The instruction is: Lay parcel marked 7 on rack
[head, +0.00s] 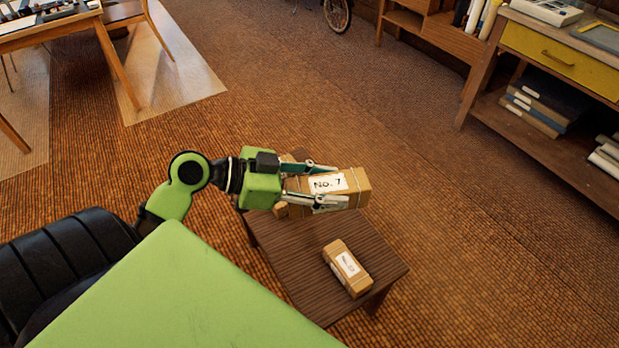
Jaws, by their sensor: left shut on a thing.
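The parcel marked "No. 7" (354,184) is a brown, tied box with a white label. My left gripper (338,186) is shut on it, one finger along each side. It is over the far end of a low, dark slatted wooden rack (290,257); I cannot tell whether it touches the rack. A second, smaller brown parcel (347,268) lies on the rack's near right part; its label is too small to read. A bit of brown (281,211) shows under the gripper, perhaps another parcel, mostly hidden. My right gripper is not in view.
A wooden table (60,32) stands at the top left. A shelf unit with a yellow drawer (558,55) and books stands at the right. A bicycle wheel (337,13) shows at the top. The brown woven floor around the rack is clear.

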